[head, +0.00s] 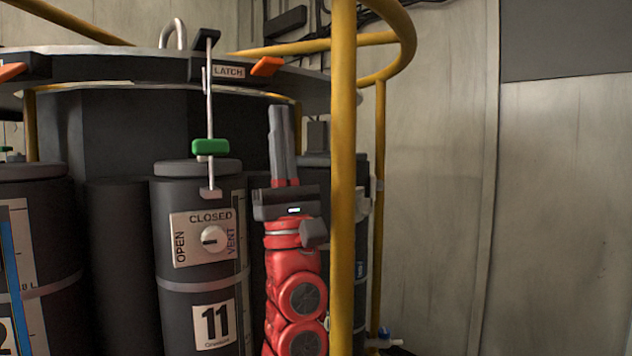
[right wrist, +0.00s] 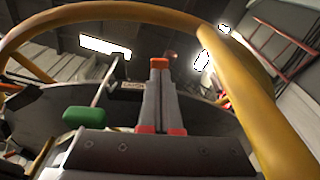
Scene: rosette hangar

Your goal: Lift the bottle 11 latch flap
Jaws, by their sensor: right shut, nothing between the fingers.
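Bottle 11 (head: 185,285) is a dark grey cylinder standing upright, with a white "11" label and a CLOSED/OPEN/VENT plate. Above it, on the rim of the round rack, is a dark LATCH block (head: 228,72) with an orange flap (head: 267,66) at its right end. My right gripper (head: 279,108) points up, its fingers together and empty, below and slightly right of the flap, with a visible gap in the head view. In the right wrist view the orange flap (right wrist: 159,63) shows just beyond the fingertips. My left gripper is not in view.
A yellow post (head: 343,180) and curved rail stand close to the right of my right arm. A thin rod with a green block (head: 210,147) hangs left of the gripper. Another orange flap (head: 11,72) shows at far left. The wall at right is clear.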

